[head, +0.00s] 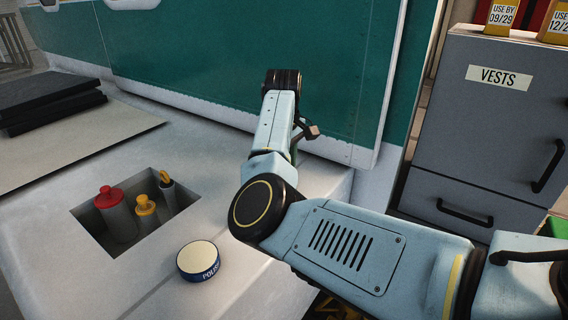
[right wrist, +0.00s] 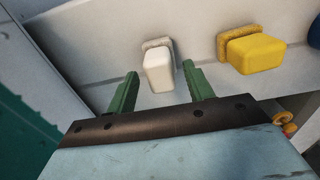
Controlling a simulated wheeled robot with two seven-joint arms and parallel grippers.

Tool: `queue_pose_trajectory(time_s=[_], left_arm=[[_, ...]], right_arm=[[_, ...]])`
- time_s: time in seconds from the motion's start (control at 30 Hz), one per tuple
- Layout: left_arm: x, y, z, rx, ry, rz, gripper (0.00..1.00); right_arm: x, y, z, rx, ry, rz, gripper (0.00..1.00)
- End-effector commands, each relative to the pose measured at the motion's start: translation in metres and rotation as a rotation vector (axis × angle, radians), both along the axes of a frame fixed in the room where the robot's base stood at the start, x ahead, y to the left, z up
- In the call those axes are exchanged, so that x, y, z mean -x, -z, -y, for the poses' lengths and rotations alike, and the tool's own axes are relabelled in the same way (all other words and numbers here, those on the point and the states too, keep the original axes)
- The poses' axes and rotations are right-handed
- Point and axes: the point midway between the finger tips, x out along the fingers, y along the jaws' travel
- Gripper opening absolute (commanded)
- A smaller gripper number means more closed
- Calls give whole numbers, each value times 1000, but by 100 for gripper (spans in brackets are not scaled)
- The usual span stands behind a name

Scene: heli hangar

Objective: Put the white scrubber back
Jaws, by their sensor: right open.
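In the right wrist view, the white scrubber (right wrist: 158,72) is a white block with a tan pad behind it, against a pale panel. My right gripper (right wrist: 160,69) is open, with one green finger on each side of the scrubber's lower part in the picture. I cannot tell whether the fingers reach around it or stop short, and no finger clearly touches it. In the head view my right arm extends over the white counter; its fingers are mostly hidden by the arm and the scrubber is not visible there. My left gripper is not in view.
A yellow scrubber (right wrist: 255,53) with a tan pad sits right of the white one. The counter (head: 240,290) has a recess (head: 110,250) holding red- and yellow-capped bottles, and a round polish tin (head: 198,260). A grey cabinet (head: 490,120) marked VESTS stands right.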

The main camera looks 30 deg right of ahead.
Motion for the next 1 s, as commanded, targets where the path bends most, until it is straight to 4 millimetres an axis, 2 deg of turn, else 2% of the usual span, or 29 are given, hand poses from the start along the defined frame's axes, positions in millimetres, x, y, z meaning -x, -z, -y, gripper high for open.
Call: queue_pose_trajectory(time_s=[0.17,0.4,0.6,0.8,1.0], left_arm=[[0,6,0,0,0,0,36],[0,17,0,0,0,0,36],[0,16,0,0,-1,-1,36],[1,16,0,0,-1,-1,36],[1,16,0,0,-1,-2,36]], right_arm=[[-1,-18,0,0,-1,5,52],[-1,-71,-1,-1,-2,7,52],[-1,-104,-1,-2,-1,4,52],[-1,-118,-1,-1,-1,2,52],[0,-120,0,0,-1,0,52]])
